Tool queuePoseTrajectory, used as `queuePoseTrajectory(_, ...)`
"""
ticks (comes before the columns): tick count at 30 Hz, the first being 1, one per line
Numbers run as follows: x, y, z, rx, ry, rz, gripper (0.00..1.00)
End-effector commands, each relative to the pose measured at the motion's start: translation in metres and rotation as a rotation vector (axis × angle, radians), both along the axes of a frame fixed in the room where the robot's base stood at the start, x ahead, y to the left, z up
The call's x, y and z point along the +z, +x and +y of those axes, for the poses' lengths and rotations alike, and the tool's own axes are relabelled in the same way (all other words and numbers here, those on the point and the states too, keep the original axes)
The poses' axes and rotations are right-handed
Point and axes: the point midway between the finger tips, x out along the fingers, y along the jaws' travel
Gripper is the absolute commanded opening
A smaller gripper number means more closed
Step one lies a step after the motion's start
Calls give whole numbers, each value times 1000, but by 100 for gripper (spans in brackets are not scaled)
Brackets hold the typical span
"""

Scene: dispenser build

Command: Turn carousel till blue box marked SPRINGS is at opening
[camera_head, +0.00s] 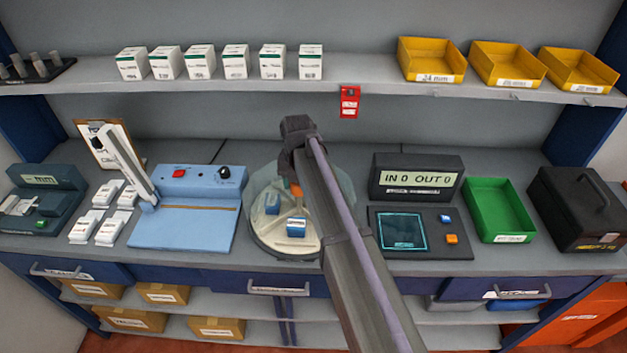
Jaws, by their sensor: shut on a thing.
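The round carousel (262,238) stands on the bench in the middle, with a pale top and a clear cover around it. A blue box with a white label (296,227) sits at its front, right of centre. Another blue box (272,204) sits further left and back. An orange piece (296,190) shows near the middle. The labels are too small to read, so I cannot tell which is SPRINGS. My arm comes over the carousel from the front right and hides its right part. My gripper (289,166) is at the carousel's back, shut on it; the fingertips are mostly hidden.
A light-blue device (190,222) stands left of the carousel. On the right are a display (417,179), a control panel (400,240) with blue and orange buttons, a green tray (500,222) and a black case (580,210). A shelf (380,90) with white boxes and yellow bins runs above.

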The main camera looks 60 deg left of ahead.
Motion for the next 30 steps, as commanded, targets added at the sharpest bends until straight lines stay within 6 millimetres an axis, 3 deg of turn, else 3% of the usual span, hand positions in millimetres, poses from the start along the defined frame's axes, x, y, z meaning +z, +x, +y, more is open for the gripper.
queuePoseTrajectory(17,0,-10,3,35,-1,1,8)
queuePoseTrajectory(18,0,-10,3,34,-1,1,51)
queuePoseTrajectory(26,0,-10,3,34,0,0,76)
queuePoseTrajectory(30,0,-10,3,34,0,0,76)
